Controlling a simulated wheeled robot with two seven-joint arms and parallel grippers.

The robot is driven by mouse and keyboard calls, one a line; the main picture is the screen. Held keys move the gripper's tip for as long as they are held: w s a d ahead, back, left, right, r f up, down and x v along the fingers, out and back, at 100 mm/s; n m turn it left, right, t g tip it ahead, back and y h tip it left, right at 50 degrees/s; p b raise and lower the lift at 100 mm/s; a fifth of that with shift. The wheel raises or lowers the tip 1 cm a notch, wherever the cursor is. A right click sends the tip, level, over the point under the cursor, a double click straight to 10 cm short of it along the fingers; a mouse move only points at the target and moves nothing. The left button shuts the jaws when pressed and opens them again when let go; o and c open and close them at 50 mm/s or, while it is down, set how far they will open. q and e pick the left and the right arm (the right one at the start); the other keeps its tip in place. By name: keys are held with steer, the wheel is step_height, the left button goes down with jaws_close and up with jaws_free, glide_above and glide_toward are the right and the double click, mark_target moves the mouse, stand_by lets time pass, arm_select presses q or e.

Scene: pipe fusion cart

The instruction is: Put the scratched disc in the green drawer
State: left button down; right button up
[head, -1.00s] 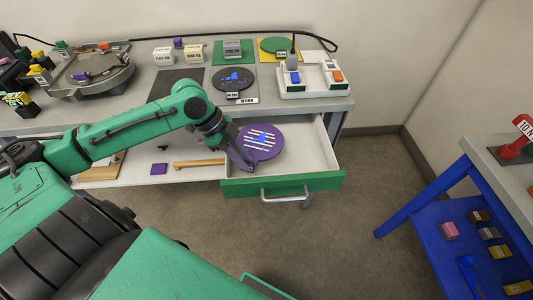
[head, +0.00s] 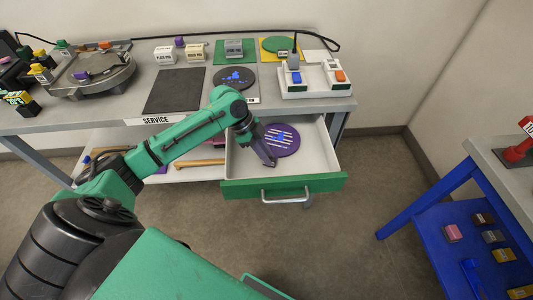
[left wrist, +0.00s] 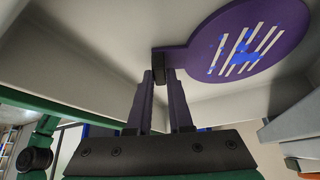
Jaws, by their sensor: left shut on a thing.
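The scratched disc (head: 284,143) is purple, with white stripes and a blue mark. In the head view it is inside the outline of the pulled-out green drawer (head: 235,188), near its back; whether it touches the drawer floor I cannot tell. My left gripper (head: 270,161) is at the disc's lower left edge, over the drawer. In the left wrist view the disc (left wrist: 285,32) has a dark tab at its edge, and the left gripper (left wrist: 165,78) is shut on this tab. My right gripper is not in view.
The bench top above the drawer carries a dark disc with a blue mark (head: 234,75), a dark mat (head: 174,91), a switch box (head: 312,80) and a turntable (head: 92,75). A blue stand (head: 420,209) with small blocks is at the right. Floor between is clear.

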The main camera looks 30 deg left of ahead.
arm_select(q)
steer(key=c, duration=0.8)
jaws_free()
steer(key=shift+c, duration=0.2)
steer(key=v, duration=1.2)
